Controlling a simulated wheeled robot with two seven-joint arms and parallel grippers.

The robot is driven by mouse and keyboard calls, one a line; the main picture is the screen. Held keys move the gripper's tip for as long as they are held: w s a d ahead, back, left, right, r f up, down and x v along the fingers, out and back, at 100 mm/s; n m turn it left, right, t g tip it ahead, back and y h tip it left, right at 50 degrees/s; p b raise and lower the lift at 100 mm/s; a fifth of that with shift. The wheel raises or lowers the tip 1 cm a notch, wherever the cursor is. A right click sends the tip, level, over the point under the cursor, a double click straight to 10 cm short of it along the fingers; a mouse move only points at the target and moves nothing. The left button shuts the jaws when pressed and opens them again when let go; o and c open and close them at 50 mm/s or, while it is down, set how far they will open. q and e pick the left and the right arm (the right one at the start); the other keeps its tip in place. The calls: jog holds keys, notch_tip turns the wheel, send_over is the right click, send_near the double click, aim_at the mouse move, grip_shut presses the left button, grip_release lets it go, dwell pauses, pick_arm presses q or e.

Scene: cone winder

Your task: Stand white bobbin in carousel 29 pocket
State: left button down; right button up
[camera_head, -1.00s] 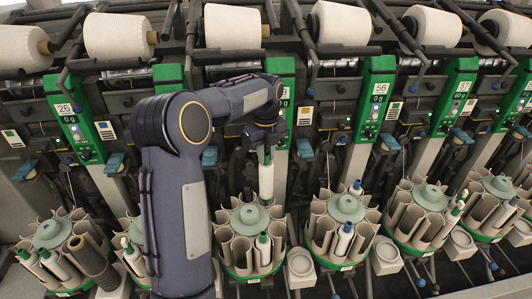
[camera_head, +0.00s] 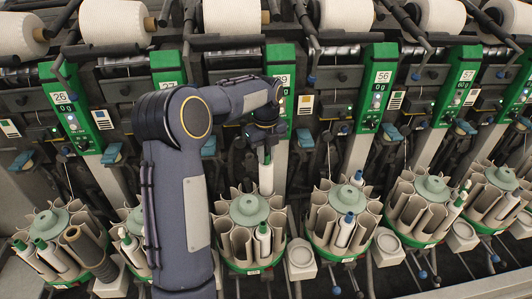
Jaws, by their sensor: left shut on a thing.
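My left gripper (camera_head: 264,135) is shut on the upper end of a white bobbin (camera_head: 266,178). The bobbin hangs nearly upright, with its lower end at the back right of the carousel (camera_head: 249,210) below the column whose label reads as 29, partly hidden by my arm. I cannot tell whether the lower end is inside a pocket or just above it. This carousel has several beige pockets around a pale green hub. Another white bobbin with a green tip (camera_head: 263,238) stands in its front right pocket. My right gripper is not in view.
Similar carousels stand on both sides: one with a dark bobbin (camera_head: 88,252) at left, one with blue-tipped bobbins (camera_head: 346,230) at right. Green columns, one marked 56 (camera_head: 377,85), and large white cones (camera_head: 345,22) stand behind. A small pale cup (camera_head: 300,258) sits at front right.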

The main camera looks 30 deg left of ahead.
aim_at(266, 165)
pick_arm(q)
jog(key=shift+f+b, duration=1.25)
jog(key=shift+f, duration=1.15)
jog(key=shift+f+b, duration=1.2)
jog(key=shift+f, duration=0.9)
jog(key=shift+f+b, duration=0.55)
jog(key=shift+f, duration=0.5)
jog(key=c, duration=1.2)
grip_release()
jog(key=shift+r, duration=0.1)
